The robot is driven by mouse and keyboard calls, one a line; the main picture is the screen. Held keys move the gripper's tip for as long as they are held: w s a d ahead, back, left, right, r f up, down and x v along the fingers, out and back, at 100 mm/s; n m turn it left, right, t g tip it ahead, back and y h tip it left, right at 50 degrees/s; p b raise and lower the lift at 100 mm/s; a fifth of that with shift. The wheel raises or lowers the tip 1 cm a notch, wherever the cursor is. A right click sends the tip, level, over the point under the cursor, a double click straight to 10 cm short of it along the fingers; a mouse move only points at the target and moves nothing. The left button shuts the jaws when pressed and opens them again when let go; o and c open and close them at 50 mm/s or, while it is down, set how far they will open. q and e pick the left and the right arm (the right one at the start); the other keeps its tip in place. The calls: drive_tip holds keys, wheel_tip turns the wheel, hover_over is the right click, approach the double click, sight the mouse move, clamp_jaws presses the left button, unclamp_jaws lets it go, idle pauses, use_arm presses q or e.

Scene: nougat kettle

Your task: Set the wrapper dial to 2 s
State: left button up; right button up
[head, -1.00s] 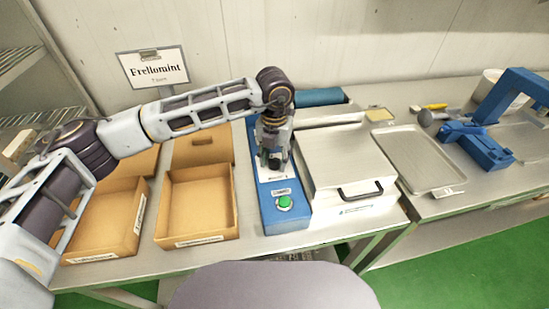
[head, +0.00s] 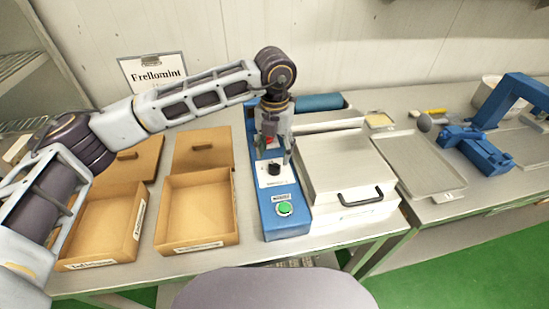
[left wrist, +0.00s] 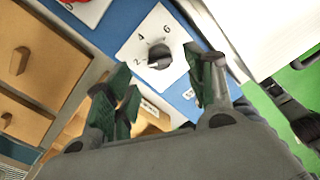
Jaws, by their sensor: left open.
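The wrapper (head: 262,205) is a blue unit with a white panel. Its black dial (head: 274,169) sits on that panel and also shows in the left wrist view (left wrist: 160,52), with the marks 2, 4 and 6 around it. The dial's pointer seems to be toward the 2 mark, but it is small to read. My left gripper (head: 275,153) is open and empty, just above and behind the dial, apart from it. In the left wrist view its two dark green fingers (left wrist: 160,95) stand apart below the dial. My right gripper is not in view.
A green button (head: 284,208) is at the wrapper's front. A red part (left wrist: 88,10) is behind the dial. A white lidded unit with a black handle (head: 360,195) stands close on the right. Cardboard boxes (head: 198,242) stand left. A metal tray (head: 432,188) lies further right.

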sight(274, 164)
use_arm(q)
wheel_tip(274, 164, up, 6)
drive_tip(key=shift+r, duration=0.15)
idle(0.4)
idle(0.4)
